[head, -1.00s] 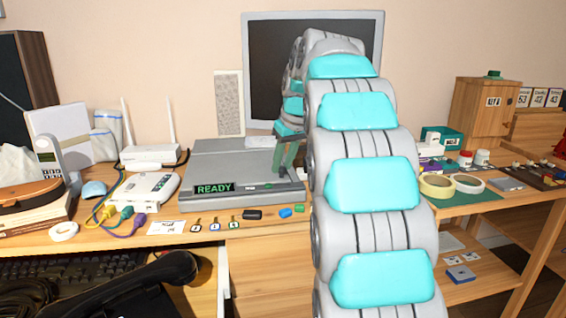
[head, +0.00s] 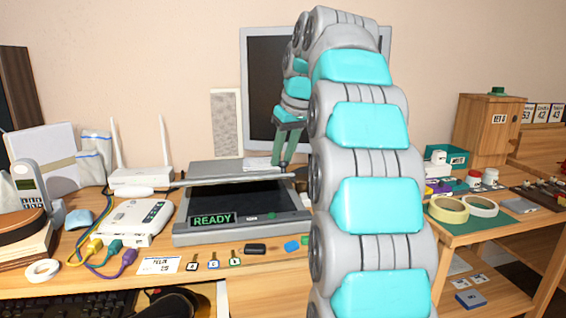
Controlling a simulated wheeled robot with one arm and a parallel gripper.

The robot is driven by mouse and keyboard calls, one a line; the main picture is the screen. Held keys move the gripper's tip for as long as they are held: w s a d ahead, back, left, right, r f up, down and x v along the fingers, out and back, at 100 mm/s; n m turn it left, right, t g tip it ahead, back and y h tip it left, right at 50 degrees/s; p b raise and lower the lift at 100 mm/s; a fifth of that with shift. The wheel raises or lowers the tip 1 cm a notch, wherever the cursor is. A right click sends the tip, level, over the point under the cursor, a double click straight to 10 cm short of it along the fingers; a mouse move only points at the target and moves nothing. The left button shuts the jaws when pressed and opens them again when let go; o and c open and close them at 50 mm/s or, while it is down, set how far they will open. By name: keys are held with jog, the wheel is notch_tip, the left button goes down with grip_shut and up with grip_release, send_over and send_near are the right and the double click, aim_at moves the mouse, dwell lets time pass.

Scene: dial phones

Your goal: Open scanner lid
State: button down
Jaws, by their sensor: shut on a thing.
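The grey scanner (head: 265,233) sits on the desk with a green READY display on its front left. Its lid (head: 215,182) is tilted up at the front, and the dark glass (head: 250,200) shows below it. My gripper (head: 283,165) points down at the right part of the lid's raised front edge and is shut on it. The exact contact at the fingertips is small and hard to see. My arm covers the area just right of the scanner.
A monitor (head: 262,85) stands behind the scanner. A white router (head: 140,178) and a white box (head: 134,220) with cables are on the left. Key tags (head: 214,262) and small blocks lie along the front edge. Tape rolls (head: 449,209) lie on the right.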

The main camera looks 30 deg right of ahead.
jog(key=shift+w+d+r, duration=0.25)
jog(key=shift+d+r, duration=0.05)
jog(key=c, duration=0.6)
grip_release()
jog(key=shift+d, duration=0.1)
jog(key=shift+s+a+f, duration=0.1)
jog(key=shift+s+a, duration=0.1)
